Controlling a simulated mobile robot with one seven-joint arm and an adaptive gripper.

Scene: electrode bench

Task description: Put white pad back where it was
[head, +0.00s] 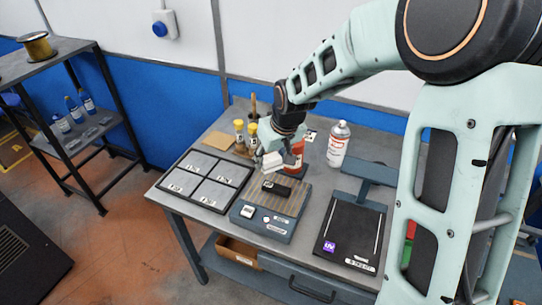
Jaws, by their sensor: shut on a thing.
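My gripper (277,157) is over the back edge of the ribbed blue-grey bench unit (283,206). It is shut on a small white block, which looks like the white pad (271,162), held above the unit. The fingertips are small and partly hidden by the pad and wrist. A dark block (277,187) lies on the ribbed top below the gripper. A small white piece (248,211) is at the unit's front left.
A black tray (209,177) with several labelled grey plates lies left of the unit. A black panel (350,235) is at right. A white spray can (338,143), an orange-red container (297,168) and yellow-capped bottles (252,136) stand at the back.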

